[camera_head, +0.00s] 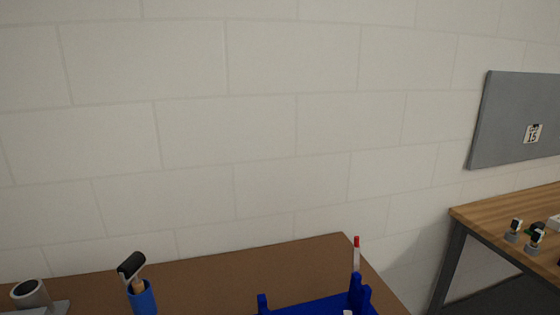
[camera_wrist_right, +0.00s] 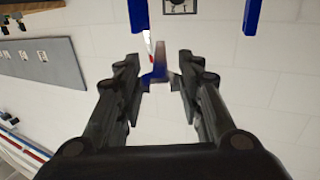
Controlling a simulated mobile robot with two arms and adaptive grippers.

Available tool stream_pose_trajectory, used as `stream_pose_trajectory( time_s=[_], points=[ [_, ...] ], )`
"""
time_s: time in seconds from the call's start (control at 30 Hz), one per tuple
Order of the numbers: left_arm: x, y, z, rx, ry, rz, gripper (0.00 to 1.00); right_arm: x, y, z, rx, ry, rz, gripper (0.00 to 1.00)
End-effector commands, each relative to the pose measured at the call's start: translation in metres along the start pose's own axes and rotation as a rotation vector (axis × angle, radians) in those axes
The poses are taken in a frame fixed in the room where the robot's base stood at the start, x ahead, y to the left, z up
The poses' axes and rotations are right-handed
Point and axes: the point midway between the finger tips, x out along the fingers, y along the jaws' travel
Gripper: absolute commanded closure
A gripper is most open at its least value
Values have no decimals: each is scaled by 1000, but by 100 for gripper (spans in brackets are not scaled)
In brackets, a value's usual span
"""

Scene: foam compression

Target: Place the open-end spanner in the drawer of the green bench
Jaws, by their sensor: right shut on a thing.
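My right gripper (camera_wrist_right: 158,82) shows in the right wrist view, its two dark fingers closed on a slim thing. That thing looks like the open-end spanner (camera_wrist_right: 160,60): a narrow dark grey shaft with a wider, bluish end between the fingertips. Its full outline is too small to make out, and its far end is against blue parts behind. In the head view neither gripper shows. The green bench and its drawer are not in either view.
In the head view a brown tabletop (camera_head: 220,271) holds a blue rack (camera_head: 318,305), a red-tipped marker (camera_head: 356,254), a black-handled tool (camera_head: 131,264) in a blue holder and a grey cup (camera_head: 30,293). A wooden bench (camera_head: 490,214) stands right, below a grey panel (camera_head: 512,115).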

Motion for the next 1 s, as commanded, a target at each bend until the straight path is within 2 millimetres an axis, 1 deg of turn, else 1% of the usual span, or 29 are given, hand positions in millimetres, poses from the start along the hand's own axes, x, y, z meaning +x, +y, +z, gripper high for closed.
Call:
stream_pose_trajectory(
  time_s=[0.03, 0.1, 0.2, 0.33, 0.47, 0.77, 0.87, 1.0],
  points=[
    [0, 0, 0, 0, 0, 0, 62, 0, 15, -1, -7, 4, -17, 92],
    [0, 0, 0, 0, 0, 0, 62, 1, 30, -3, -6, 8, -36, 92],
    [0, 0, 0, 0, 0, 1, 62, 2, 46, -8, -2, 14, -62, 92],
    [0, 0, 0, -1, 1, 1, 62, 3, 56, -14, 4, 19, -86, 92],
    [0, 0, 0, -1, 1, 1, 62, 4, 59, -16, 10, 18, -93, 92],
    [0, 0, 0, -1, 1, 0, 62, 4, 59, -16, 7, 20, -98, 92],
    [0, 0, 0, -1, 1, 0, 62, 6, 55, -18, 5, 21, -122, 92],
    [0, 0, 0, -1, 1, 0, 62, 12, 39, -24, 4, 25, -222, 92]
  ],
)
